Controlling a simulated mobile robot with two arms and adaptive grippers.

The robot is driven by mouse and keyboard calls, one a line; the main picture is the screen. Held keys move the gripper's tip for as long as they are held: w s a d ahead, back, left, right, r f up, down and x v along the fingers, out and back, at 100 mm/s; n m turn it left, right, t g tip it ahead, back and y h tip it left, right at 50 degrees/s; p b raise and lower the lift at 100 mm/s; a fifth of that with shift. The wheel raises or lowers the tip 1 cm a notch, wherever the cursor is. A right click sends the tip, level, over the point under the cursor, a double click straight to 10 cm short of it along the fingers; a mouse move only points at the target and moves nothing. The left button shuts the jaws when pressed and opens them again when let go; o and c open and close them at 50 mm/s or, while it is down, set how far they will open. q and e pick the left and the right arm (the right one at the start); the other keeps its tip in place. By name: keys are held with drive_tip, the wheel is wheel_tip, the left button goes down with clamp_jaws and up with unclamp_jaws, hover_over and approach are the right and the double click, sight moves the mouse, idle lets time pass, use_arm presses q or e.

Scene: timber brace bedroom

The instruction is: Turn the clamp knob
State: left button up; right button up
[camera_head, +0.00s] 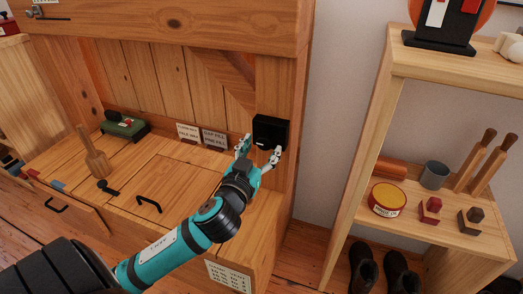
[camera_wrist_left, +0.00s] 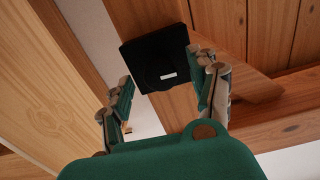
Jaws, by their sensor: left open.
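A black, square clamp knob unit (camera_head: 270,131) is fixed to the timber post at the right end of the bench. In the left wrist view it is a dark block (camera_wrist_left: 150,62) with a faint round shape and a small white mark on its face. My left gripper (camera_head: 259,152) is open just in front of and below it. In the left wrist view, the fingers of the left gripper (camera_wrist_left: 160,82) stand apart, one on each side of the block's lower part. I cannot tell whether either finger touches it. My right gripper is not in view.
The wooden bench (camera_head: 180,172) holds a mallet (camera_head: 93,155), a green box-like tool (camera_head: 124,128) and black handles. Two small cards (camera_head: 188,133) stand at its back. A shelf (camera_head: 455,230) at right carries a yellow-red tin (camera_head: 387,199), a grey cup (camera_head: 434,175) and tools.

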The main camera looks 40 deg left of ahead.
use_arm(q)
drive_tip(key=shift+w+a, duration=0.1)
drive_tip(key=shift+w, duration=0.2)
drive_tip(key=c, duration=1.1)
drive_tip(key=shift+c, duration=0.2)
